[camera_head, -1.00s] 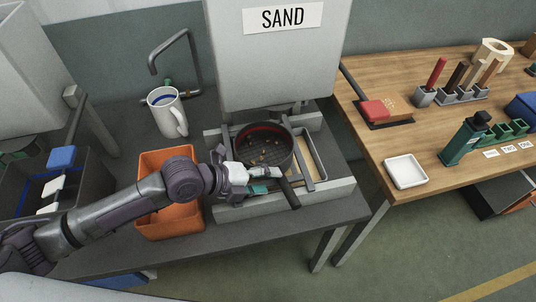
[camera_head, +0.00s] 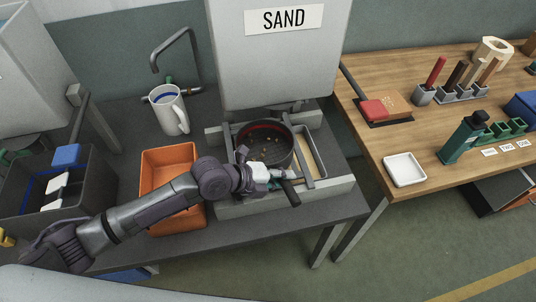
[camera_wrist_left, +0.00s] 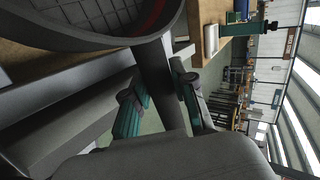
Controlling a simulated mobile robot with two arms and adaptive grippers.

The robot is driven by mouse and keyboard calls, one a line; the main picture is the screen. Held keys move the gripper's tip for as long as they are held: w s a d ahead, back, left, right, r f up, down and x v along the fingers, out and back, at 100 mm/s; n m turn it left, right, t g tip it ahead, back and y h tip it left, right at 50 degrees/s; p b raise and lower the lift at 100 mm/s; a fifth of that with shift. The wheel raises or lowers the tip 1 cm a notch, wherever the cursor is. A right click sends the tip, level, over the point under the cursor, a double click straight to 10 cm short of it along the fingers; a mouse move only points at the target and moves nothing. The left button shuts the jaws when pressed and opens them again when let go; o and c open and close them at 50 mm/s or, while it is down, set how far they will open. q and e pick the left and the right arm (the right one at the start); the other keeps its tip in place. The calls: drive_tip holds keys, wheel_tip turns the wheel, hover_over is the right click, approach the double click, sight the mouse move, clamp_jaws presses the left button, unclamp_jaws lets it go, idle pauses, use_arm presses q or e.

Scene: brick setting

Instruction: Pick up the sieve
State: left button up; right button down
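The sieve is a dark round pan (camera_head: 265,146) with a red band inside and small bits on its mesh. It sits in the grey frame under the SAND hopper. Its dark handle (camera_head: 291,192) points toward the front. My left gripper (camera_head: 279,181) is at the handle. In the left wrist view the handle (camera_wrist_left: 162,80) passes between the two teal fingers (camera_wrist_left: 161,105), with a gap visible on at least one side, so the gripper looks open around it. The pan's rim (camera_wrist_left: 95,40) fills the upper left there. My right gripper is not in view.
An orange bin (camera_head: 172,228) stands left of the frame, under my left arm. A white mug (camera_head: 168,108) is behind it. The grey hopper (camera_head: 285,65) hangs close above the sieve. A wooden table (camera_head: 385,145) with a white tray (camera_head: 404,170) stands at the right.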

use_arm(q)
clamp_jaws()
drive_tip(key=shift+r, duration=0.1)
